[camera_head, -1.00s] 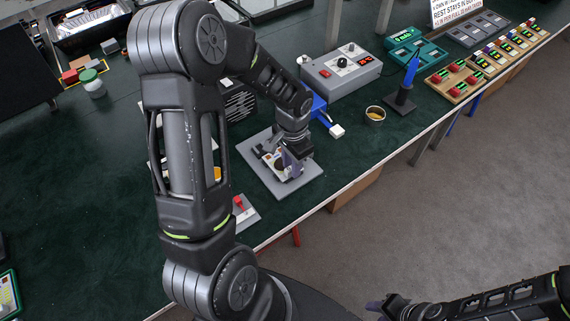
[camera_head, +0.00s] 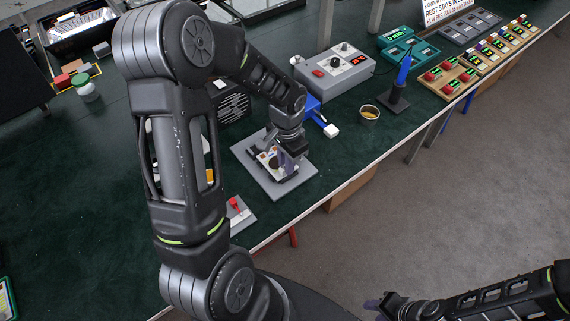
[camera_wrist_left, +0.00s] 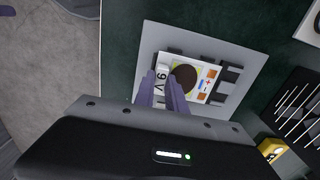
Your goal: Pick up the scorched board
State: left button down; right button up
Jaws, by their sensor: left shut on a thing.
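The scorched board (camera_wrist_left: 204,80) is a small pale board with a large dark brown burn patch, a label at one end and coloured parts at the other. It lies at or just over the grey fixture plate (camera_wrist_left: 242,55) with black blocks around it; I cannot tell whether it is lifted clear. My left gripper (camera_wrist_left: 163,86) is shut on the board's labelled end, its purple fingers partly covering the label. In the head view the board (camera_head: 265,159) is partly hidden by the left gripper (camera_head: 288,160). My right gripper (camera_head: 373,304) is at the bottom, away from the bench; its opening is unclear.
A grey control box (camera_head: 335,72) stands behind the plate, with a blue-handled tool (camera_head: 404,72) in a stand and a small round tin (camera_head: 369,113) to the right. A small plate with a red switch (camera_head: 236,207) lies near the front edge. My left arm hides part of the bench.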

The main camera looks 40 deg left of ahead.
pick_arm(q)
notch_tip(320, 180, up, 9)
jog(key=shift+b, duration=0.45)
dwell(0.3)
